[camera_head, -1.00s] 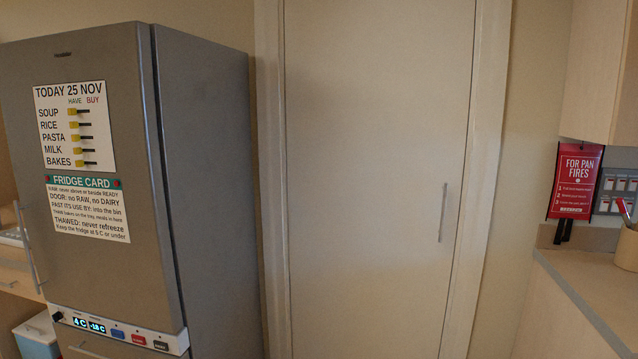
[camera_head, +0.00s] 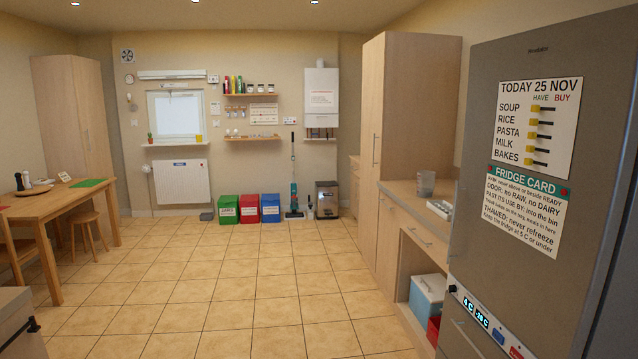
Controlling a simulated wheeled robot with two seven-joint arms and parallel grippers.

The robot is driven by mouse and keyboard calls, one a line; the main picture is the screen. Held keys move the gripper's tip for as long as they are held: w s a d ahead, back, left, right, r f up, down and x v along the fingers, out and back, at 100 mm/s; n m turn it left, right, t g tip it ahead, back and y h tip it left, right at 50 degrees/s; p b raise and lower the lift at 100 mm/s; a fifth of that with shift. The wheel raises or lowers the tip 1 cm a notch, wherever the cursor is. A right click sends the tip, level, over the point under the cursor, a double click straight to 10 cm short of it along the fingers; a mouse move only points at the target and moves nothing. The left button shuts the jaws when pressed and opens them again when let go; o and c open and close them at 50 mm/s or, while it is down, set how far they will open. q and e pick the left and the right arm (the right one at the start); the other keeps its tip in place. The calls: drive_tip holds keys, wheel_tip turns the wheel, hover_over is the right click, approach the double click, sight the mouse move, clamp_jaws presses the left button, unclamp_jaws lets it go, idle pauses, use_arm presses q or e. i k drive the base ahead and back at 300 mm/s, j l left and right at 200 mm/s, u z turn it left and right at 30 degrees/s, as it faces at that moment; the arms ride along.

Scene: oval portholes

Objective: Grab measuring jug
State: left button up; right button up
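A small, clear greyish jug-like vessel (camera_head: 426,184) stands upright on the counter to the right, just left of the fridge. It looks like the measuring jug, but it is too small to make out any markings. Neither of my grippers is in view.
The grey fridge (camera_head: 510,190) fills the right side. The counter (camera_head: 404,190) beside it also holds a white tray-like item (camera_head: 440,208). A tall cabinet (camera_head: 400,110) stands behind. A wooden table (camera_head: 50,204) with chairs is at left. The tiled floor (camera_head: 250,290) between is clear.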

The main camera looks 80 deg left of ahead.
sight(425, 186)
drive_tip(key=u, duration=1.95)
drive_tip(key=i+j+u, duration=0.1)
drive_tip(key=i+u, duration=0.4)
drive_tip(key=i, duration=1.6)
